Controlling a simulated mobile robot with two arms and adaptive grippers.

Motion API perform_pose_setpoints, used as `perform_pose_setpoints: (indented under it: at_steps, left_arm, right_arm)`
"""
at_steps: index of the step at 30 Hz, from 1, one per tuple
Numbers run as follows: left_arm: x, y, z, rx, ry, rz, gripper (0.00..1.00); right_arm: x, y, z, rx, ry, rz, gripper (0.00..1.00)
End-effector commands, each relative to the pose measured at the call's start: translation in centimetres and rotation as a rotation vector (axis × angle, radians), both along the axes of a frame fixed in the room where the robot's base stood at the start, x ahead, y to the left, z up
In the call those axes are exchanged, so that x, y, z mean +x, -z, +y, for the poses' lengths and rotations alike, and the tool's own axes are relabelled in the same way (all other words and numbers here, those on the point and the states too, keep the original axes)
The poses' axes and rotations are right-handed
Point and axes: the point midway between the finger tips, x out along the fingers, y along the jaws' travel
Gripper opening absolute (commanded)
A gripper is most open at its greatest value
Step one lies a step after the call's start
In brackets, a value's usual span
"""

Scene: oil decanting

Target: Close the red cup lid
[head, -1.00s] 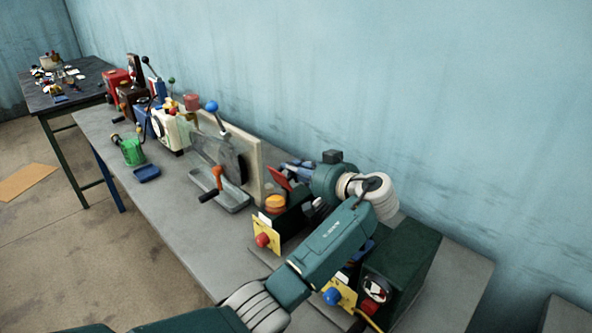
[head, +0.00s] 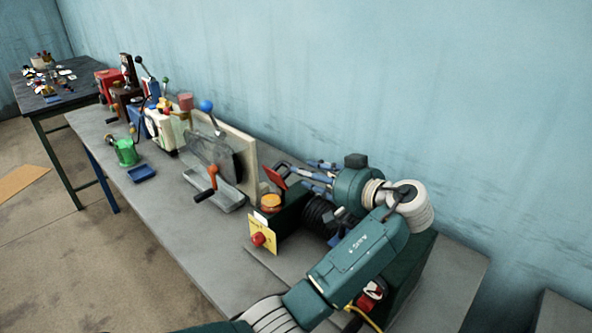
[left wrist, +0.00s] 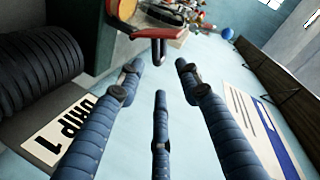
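The red cup lid (head: 274,178) stands tilted up, open, above the orange-topped cup (head: 271,202) on a dark green machine. In the left wrist view the red lid (left wrist: 150,16) shows at the top, with a dark hooked part below it. My left gripper (head: 312,172) is just right of the lid in the head view, its blue fingers pointing toward it. In the left wrist view the fingers (left wrist: 160,75) are spread, with nothing between them, and appear apart from the lid. My right gripper is not in view.
A black ribbed coil (left wrist: 38,75) and a "UMP 1" label (left wrist: 62,130) lie beside the fingers. A crank machine (head: 214,158) with a red handle stands left of the cup. A green can (head: 125,152) and blue tray (head: 142,174) sit farther left. The bench's front strip is clear.

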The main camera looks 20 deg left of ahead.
Motion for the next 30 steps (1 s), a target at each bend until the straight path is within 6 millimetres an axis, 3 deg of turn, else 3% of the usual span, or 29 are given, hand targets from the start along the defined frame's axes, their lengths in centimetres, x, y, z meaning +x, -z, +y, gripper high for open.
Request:
perform_pose_setpoints:
  at_steps: [7,19,23,30]
  left_arm:
    - [-1.3,-0.9,-2.6,0.000,-0.001,-0.002,0.35]
    - [-1.4,-1.1,-2.7,-0.005,-0.002,-0.003,0.32]
    - [-0.5,-1.5,-1.2,-0.075,0.003,-0.013,0.32]
    - [2.4,-3.0,3.7,-0.450,0.018,-0.050,0.32]
  right_arm:
    - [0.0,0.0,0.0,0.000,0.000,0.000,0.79]
    - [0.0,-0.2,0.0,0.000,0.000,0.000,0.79]
    - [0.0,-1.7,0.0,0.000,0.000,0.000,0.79]
    - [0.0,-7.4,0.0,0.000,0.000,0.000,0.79]
